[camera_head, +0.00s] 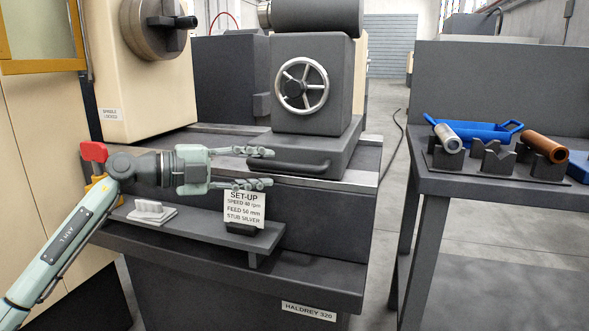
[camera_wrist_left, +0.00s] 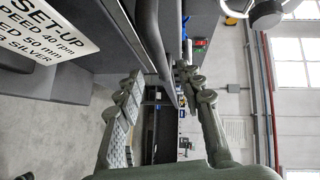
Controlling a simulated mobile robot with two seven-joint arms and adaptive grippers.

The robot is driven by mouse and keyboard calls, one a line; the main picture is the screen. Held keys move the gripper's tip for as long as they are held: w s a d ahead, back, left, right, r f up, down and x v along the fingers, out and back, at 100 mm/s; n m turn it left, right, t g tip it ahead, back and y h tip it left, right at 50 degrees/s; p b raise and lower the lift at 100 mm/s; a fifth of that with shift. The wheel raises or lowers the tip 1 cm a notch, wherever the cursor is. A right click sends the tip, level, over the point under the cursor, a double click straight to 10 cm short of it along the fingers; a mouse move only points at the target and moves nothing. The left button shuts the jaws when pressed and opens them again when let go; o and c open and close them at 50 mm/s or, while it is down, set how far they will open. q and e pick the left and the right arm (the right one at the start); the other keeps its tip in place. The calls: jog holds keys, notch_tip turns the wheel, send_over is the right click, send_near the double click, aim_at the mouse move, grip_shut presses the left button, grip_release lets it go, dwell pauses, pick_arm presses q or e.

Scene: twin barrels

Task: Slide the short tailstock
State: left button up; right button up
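The tailstock (camera_head: 312,115) is a dark grey block with a spoked handwheel (camera_head: 302,86) on its face. It stands on the lathe bed (camera_head: 225,142). A dark bar handle (camera_head: 300,170) runs along the front of its base. My left gripper (camera_head: 264,168) comes in from the left, fingers spread, at the handle's left end. In the left wrist view the two fingers (camera_wrist_left: 158,72) are apart, and a long dark bar (camera_wrist_left: 152,35), seemingly the handle, reaches toward the gap between them. I cannot tell whether they touch it. My right gripper is not in view.
A set-up card (camera_head: 244,208) stands on the front shelf (camera_head: 190,228), just below the gripper. The right-hand table (camera_head: 470,185) holds a blue tray (camera_head: 475,130), silver and copper cylinders and dark V-blocks.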

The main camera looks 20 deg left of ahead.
aim_at(281, 167)
pick_arm(q)
jog(key=x, duration=0.6)
jog(key=shift+d, duration=0.15)
jog(key=shift+c, duration=0.3)
grip_shut()
